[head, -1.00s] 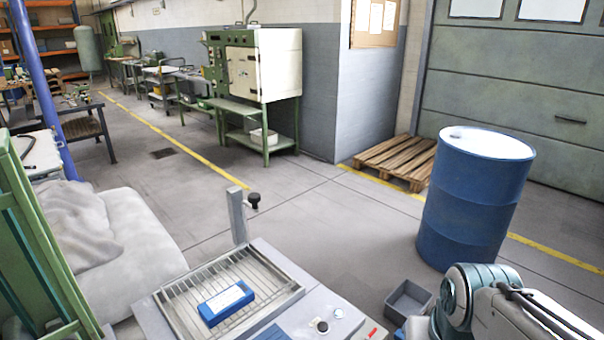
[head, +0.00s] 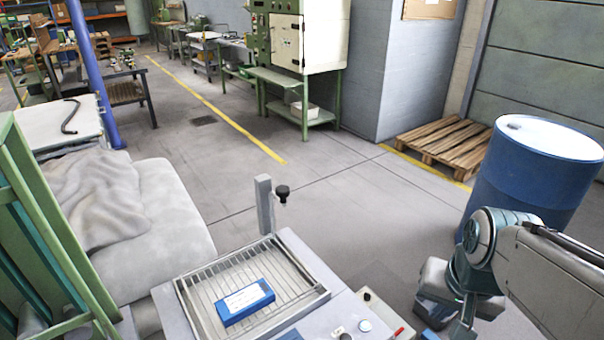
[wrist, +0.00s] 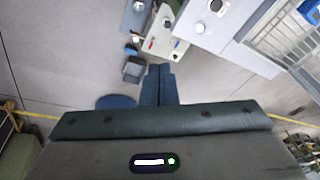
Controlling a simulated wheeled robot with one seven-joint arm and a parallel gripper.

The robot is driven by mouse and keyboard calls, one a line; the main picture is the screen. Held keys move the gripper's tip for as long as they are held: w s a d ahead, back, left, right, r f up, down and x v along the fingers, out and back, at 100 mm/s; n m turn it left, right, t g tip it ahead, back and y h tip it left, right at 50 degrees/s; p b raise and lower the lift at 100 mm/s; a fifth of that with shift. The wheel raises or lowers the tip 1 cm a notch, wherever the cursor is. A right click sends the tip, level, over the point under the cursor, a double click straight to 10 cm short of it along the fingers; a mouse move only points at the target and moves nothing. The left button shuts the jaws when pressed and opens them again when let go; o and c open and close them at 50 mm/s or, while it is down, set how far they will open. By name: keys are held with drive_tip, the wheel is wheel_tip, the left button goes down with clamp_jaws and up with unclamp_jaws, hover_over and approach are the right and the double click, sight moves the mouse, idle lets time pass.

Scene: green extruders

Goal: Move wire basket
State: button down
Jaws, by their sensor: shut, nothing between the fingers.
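The wire basket (head: 262,264) is a shallow, silvery rectangular tray of thin bars. It sits on top of a light grey machine at the bottom middle of the head view. A blue box (head: 245,302) with a white label lies in it. The basket also shows, cut off, at the upper right of the wrist view (wrist: 268,43). My gripper (wrist: 160,70) is shut and empty in the wrist view, apart from the basket and to its left in that picture. In the head view my arm is at the lower right.
A grey post with a black knob (head: 282,192) rises behind the basket. A blue drum (head: 520,195) and a wooden pallet (head: 440,146) stand to the right. A grey cushioned seat (head: 180,225) is to the left. A small grey bin (wrist: 133,70) is near my gripper in the wrist view.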

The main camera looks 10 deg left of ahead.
drive_tip(key=w+a+r+m+g+y+p, duration=0.1)
drive_tip(key=w+a+r+m+p, duration=0.35)
drive_tip(key=w+a, duration=0.2)
drive_tip(key=w+a+r+m+y+p, duration=0.2)
drive_tip(key=w+a+r+m+p, duration=0.15)
drive_tip(key=w+a+r, duration=0.35)
drive_tip(key=w+a+m+p, duration=0.2)
drive_tip(key=w+a+m, duration=0.2)
drive_tip(key=a, duration=0.4)
drive_tip(key=w+a+m+g+y+p, duration=0.1)
drive_tip(key=w+a+m+p, duration=0.2)
drive_tip(key=w+a, duration=0.3)
drive_tip(key=shift+a+f+m+g+y, duration=0.3)
drive_tip(key=shift+a+f+m, duration=0.1)
drive_tip(key=shift+a, duration=0.5)
drive_tip(key=shift+w, duration=0.1)
